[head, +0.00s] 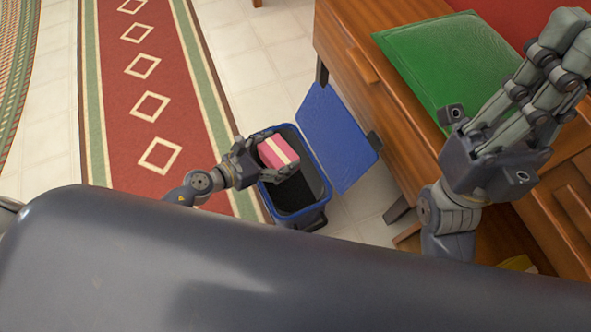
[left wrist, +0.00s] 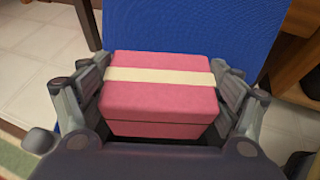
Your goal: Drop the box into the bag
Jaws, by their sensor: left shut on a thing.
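A pink box (head: 278,153) with a cream band is held in my left gripper (head: 256,157), which is shut on it. In the left wrist view the box (left wrist: 160,95) sits between the two fingers (left wrist: 160,100). The blue bag (head: 318,222) stands open on the floor with a dark inside, its blue lid flap (head: 338,137) folded out to the right. The box is over the far part of the bag's opening; its exact height cannot be told. My right gripper (head: 535,105) is raised at the right, over the wooden furniture, its fingers close together and nothing seen in them.
A wooden desk (head: 350,40) with a green cushion-like item (head: 440,60) on it stands at the right, close to the bag's lid. A red patterned runner (head: 140,100) lies on the tiled floor (head: 255,60) at the left. Tiles beyond the bag are clear.

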